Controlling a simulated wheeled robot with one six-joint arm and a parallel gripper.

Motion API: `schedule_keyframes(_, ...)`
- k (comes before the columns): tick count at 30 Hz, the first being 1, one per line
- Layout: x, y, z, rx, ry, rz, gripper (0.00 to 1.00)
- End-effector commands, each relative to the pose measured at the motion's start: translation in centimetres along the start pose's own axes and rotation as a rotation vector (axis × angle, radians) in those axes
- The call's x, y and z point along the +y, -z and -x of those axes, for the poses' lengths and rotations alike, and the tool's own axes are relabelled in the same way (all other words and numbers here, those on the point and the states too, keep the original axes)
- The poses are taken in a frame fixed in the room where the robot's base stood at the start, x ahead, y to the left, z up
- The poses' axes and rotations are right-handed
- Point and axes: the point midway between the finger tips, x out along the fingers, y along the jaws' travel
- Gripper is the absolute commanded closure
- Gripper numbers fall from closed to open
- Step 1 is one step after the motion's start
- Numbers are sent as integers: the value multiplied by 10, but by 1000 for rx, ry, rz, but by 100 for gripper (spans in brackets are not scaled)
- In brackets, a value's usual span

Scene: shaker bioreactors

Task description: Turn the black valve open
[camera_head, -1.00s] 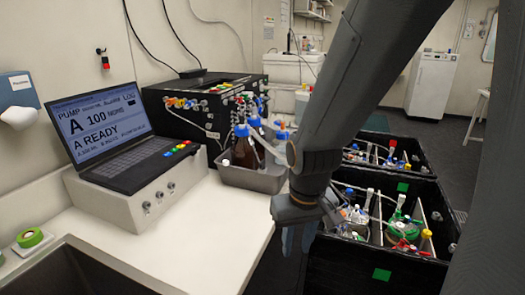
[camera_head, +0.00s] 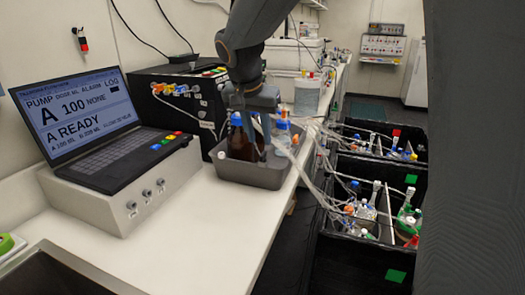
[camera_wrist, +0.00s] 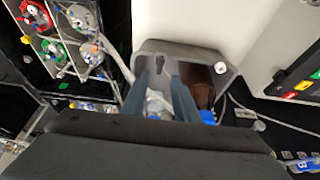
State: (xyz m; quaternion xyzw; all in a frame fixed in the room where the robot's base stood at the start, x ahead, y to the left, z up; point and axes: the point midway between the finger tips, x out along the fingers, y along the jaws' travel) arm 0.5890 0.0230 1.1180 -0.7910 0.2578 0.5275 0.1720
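I cannot pick out a black valve with certainty in either view. My gripper (camera_head: 256,128) points down over the grey tray (camera_head: 250,177), at the brown bottle (camera_head: 238,141) and a blue-capped clear bottle (camera_head: 283,130). In the wrist view my gripper (camera_wrist: 160,84) has its two blue-grey fingers apart, with nothing clearly held between them. The brown bottle (camera_wrist: 202,93) is right of the right finger, and clear glass and tubing show between and below the fingers. My gripper hides part of the tray's contents.
A black box (camera_head: 165,88) with coloured fittings stands behind the tray. A laptop (camera_head: 100,150) on a white control box is to the left. Black crates (camera_head: 345,255) with flasks and loose tubing are at the right. The front white counter (camera_head: 190,230) is clear.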

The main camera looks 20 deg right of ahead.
Motion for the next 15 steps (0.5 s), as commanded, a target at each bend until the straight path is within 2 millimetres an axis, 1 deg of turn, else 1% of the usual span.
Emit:
schedule_keyframes(3,2,-1,-19,-4,-3,2,73)
schedule_keyframes(9,2,-1,-48,-4,-3,2,73)
schedule_keyframes(12,1,-1,-57,-3,-1,2,73)
schedule_keyframes(15,2,-1,-62,-3,-1,1,73)
